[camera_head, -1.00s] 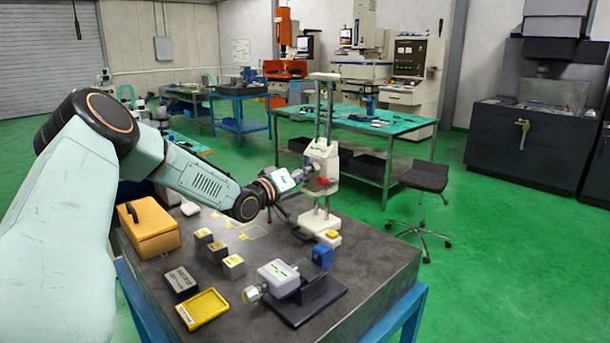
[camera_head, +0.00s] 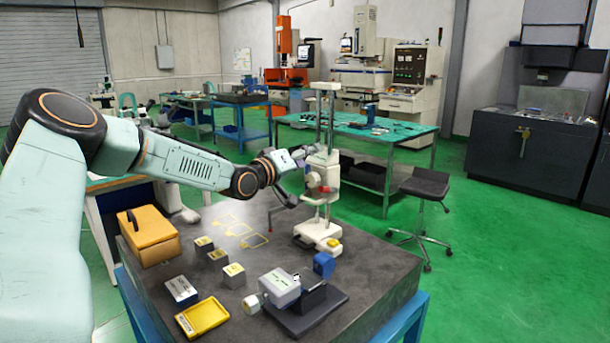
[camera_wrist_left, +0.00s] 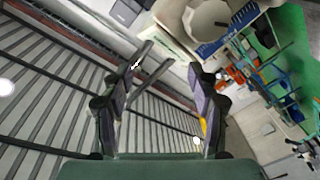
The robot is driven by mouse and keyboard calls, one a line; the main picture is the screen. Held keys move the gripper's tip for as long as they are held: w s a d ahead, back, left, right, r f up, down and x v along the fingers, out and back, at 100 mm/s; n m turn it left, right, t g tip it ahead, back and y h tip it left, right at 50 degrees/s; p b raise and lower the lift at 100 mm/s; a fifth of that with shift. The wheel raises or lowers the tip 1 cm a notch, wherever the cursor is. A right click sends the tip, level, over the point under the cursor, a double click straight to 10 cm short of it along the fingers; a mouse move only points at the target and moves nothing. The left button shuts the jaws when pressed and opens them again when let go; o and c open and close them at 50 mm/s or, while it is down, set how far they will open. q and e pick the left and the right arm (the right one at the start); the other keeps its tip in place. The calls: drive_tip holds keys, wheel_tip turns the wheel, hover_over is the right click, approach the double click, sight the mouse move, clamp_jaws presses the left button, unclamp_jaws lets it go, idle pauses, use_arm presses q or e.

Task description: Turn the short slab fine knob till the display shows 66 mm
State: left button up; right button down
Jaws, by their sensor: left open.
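A white height gauge (camera_head: 318,190) with a tall twin column stands upright on the dark slab (camera_head: 365,255). A small red part (camera_head: 325,189) shows on its carriage; I cannot tell if this is the fine knob, and no reading is legible. My left gripper (camera_head: 297,178) is just left of the gauge's carriage, open, with no visible grip on it. In the left wrist view the two fingers of the left gripper (camera_wrist_left: 160,78) stand apart with nothing between them. A pale round part (camera_wrist_left: 208,22) shows beyond them, unclear what it is. My right gripper is not in view.
A grey measuring device (camera_head: 279,287) with a round silver end sits in a stand at the slab's front. An orange box (camera_head: 150,240), small blocks (camera_head: 217,258), a dark-and-white case (camera_head: 181,291) and a yellow tray (camera_head: 203,316) lie left. A stool (camera_head: 424,187) stands beyond.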

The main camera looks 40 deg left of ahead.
use_arm(q)
drive_tip(key=shift+r, duration=1.65)
